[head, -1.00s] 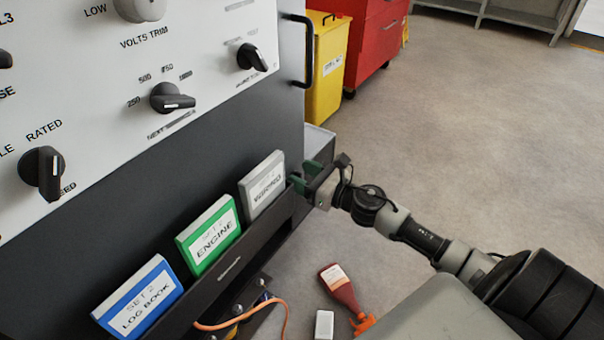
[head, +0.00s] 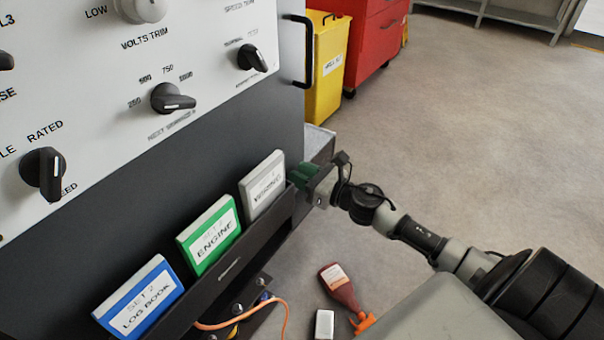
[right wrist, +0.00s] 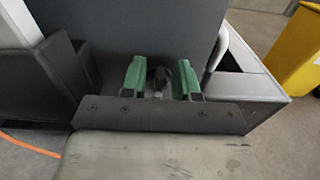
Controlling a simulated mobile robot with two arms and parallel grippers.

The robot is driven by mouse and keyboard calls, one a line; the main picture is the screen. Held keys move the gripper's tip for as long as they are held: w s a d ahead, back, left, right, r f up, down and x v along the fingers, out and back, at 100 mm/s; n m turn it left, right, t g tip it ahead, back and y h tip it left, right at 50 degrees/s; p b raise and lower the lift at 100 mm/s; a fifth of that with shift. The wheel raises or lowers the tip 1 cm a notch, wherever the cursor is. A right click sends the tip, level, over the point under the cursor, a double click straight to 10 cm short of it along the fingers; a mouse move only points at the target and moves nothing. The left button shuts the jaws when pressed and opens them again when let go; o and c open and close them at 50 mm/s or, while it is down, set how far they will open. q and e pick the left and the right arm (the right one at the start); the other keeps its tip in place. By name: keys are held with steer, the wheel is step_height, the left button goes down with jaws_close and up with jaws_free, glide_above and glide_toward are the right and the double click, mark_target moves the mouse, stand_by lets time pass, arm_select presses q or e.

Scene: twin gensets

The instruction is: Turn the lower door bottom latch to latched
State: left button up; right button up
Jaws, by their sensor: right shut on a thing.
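My right gripper (head: 304,177) is at the lower right edge of the dark cabinet, just past the end of the binder rack. In the right wrist view, its two green fingers (right wrist: 160,72) stand on either side of a small dark latch (right wrist: 158,84) against the dark panel. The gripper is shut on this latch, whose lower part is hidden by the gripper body. The latch's angle is hard to read. In the head view the latch is hidden behind the fingers and rack. My left gripper is not in view.
A dark rack (head: 228,268) with white, green and blue binders is close left of the gripper. A grey open box (right wrist: 247,82) with a pale rim is at its right. A yellow bin (head: 325,75) and red cabinet (head: 374,40) stand behind. A red bottle (head: 338,285) lies on the floor.

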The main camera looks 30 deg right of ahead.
steer(key=m+p, duration=0.1)
steer(key=m, duration=0.3)
steer(key=shift+w+d+m+p, duration=0.15)
steer(key=shift+d+m+p, duration=0.15)
steer(key=shift+d+p, duration=0.1)
steer(key=m, duration=0.1)
steer(key=m+p, duration=0.1)
steer(key=m, duration=0.1)
steer(key=m+p, duration=0.1)
steer(key=m, duration=0.1)
steer(key=shift+w+d+f, duration=0.15)
steer(key=shift+d+f, duration=0.05)
steer(key=shift+d, duration=0.1)
arm_select(q)
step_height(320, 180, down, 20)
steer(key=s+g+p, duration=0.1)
steer(key=p, duration=0.2)
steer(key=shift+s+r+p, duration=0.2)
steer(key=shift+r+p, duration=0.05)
steer(key=shift+p, duration=0.15)
arm_select(e)
steer(key=shift+d+f+m, duration=0.1)
steer(key=shift+f+m, duration=0.15)
steer(key=shift+m, duration=1.1)
steer(key=shift+d+f+m, duration=0.1)
steer(key=shift+f+m, duration=0.15)
steer(key=shift+m, duration=1.15)
steer(key=shift+f+m, duration=0.25)
steer(key=shift+m, duration=1.1)
